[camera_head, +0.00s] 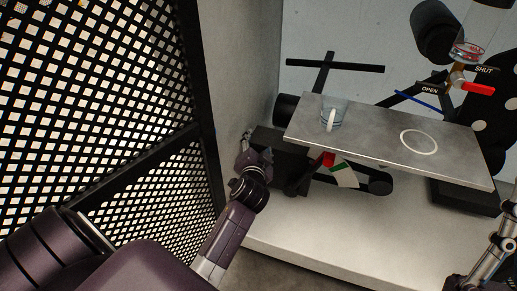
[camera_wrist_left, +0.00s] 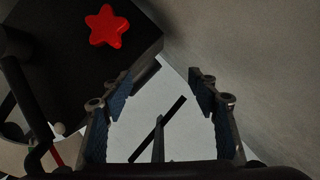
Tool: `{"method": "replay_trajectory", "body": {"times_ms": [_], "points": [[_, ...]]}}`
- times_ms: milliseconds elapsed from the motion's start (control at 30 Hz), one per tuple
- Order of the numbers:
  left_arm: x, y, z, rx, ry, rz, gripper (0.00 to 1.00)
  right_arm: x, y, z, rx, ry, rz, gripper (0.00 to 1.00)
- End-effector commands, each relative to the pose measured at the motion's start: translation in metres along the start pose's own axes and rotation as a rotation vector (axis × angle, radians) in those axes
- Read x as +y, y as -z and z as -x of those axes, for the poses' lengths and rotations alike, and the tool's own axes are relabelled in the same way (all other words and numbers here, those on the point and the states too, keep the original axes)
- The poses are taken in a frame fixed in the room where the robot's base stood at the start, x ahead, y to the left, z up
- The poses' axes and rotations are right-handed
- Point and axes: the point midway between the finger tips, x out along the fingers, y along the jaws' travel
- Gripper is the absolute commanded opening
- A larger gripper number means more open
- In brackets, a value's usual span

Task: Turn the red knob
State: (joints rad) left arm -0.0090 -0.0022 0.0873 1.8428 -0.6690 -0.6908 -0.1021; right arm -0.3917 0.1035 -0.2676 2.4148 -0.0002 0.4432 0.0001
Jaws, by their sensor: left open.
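The red star-shaped knob (camera_wrist_left: 107,26) shows in the left wrist view, on the face of a black box (camera_wrist_left: 55,65) at the upper left. In the head view I cannot make the knob out; the black box (camera_head: 285,142) shows there under the left edge of the metal plate. My left gripper (camera_head: 247,152) is beside the left end of that box, close to the wall. In the left wrist view its fingers (camera_wrist_left: 172,84) are apart and empty, with the knob up and left of them, not between them.
A metal plate (camera_head: 455,158) carries a clear glass (camera_head: 333,115) and a white ring mark (camera_head: 419,142). A red-green-white dial (camera_head: 342,172) is below it. A red lever (camera_head: 478,89) sits by OPEN and SHUT labels. A perforated black panel (camera_head: 90,90) stands left.

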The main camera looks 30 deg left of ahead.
Motion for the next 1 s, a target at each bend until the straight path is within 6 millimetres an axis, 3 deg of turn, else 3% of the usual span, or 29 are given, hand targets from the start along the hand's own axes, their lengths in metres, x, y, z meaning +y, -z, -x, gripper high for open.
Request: {"method": "replay_trajectory", "body": {"times_ms": [167,333,467,600,800,1000], "points": [[0.002,-0.014,0.003,-0.026,0.031,-0.008,0.55,0.005,-0.037,0.000,-0.182,-0.007,0.010,0.00],[0.008,-0.031,0.009,-0.043,0.073,-0.029,0.55,0.012,-0.093,0.017,-0.459,-0.020,0.022,0.00],[0.017,-0.043,0.015,-0.044,0.092,-0.052,0.55,0.019,-0.133,0.045,-0.685,-0.032,0.030,0.00],[0.034,-0.054,0.026,-0.033,0.092,-0.084,0.55,0.026,-0.168,0.091,-0.950,-0.049,0.037,0.00],[0.060,-0.065,0.040,-0.010,0.067,-0.122,0.55,0.034,-0.192,0.157,-1.256,-0.071,0.040,0.00],[0.072,-0.069,0.043,0.002,0.052,-0.136,0.55,0.037,-0.197,0.185,-1.368,-0.080,0.041,0.00]]}}
